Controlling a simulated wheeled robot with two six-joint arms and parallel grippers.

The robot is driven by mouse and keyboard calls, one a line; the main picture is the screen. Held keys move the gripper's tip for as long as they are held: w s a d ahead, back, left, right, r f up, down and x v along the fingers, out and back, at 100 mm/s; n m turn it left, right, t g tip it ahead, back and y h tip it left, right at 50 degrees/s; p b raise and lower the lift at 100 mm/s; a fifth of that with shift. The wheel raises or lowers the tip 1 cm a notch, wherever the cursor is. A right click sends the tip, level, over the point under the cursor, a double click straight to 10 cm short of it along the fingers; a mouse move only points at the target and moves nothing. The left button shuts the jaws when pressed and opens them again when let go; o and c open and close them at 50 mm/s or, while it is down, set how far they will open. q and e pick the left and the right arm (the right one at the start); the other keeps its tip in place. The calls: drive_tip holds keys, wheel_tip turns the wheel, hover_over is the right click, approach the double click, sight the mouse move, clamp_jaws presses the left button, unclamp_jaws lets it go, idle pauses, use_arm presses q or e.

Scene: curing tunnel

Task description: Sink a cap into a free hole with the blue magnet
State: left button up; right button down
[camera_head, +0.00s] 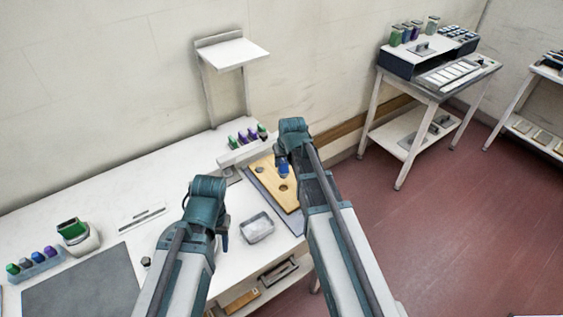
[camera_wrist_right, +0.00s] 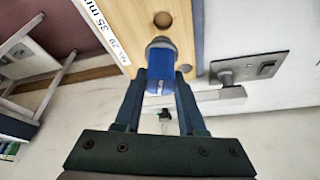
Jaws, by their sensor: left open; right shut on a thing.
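My right gripper (camera_head: 284,172) is shut on the blue magnet (camera_head: 283,169) over the wooden board (camera_head: 292,203). In the right wrist view the blue magnet (camera_wrist_right: 157,82) stands between the fingers of this gripper (camera_wrist_right: 160,84). A round grey piece (camera_wrist_right: 160,44) is at the magnet's far end, against the board (camera_wrist_right: 188,12); I cannot tell whether it is a cap, or in a hole. A dark round hole (camera_wrist_right: 162,19) shows just beyond it. A hole also shows in the head view (camera_head: 283,188). My left gripper (camera_head: 222,237) is open, left of the metal tray.
A metal tray (camera_head: 257,229) stands in front of the board. Behind the board is a rack (camera_head: 243,152) with purple and green pieces. A grey mat (camera_head: 80,287), a bottle rack (camera_head: 36,266) and a green-topped device (camera_head: 78,235) are at left. The table's middle left is mostly clear.

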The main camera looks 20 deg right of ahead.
sight(284, 172)
use_arm(q)
drive_tip(key=shift+f+b, duration=3)
drive_tip(key=shift+f, duration=0.15)
use_arm(e)
drive_tip(key=shift+f, duration=3.1)
use_arm(q)
drive_tip(key=shift+f+b, duration=0.85)
use_arm(e)
drive_tip(key=shift+f, duration=0.85)
drive_tip(key=shift+d, duration=0.2)
use_arm(q)
drive_tip(key=shift+r, duration=0.1)
drive_tip(key=shift+r+p, duration=0.35)
drive_tip(key=shift+p, duration=0.1)
use_arm(e)
drive_tip(key=shift+w+r, duration=0.1)
drive_tip(key=shift+r, duration=0.3)
drive_tip(key=shift+r+p, duration=3.1)
drive_tip(key=shift+r, duration=0.05)
use_arm(q)
wheel_tip(284, 172, up, 6)
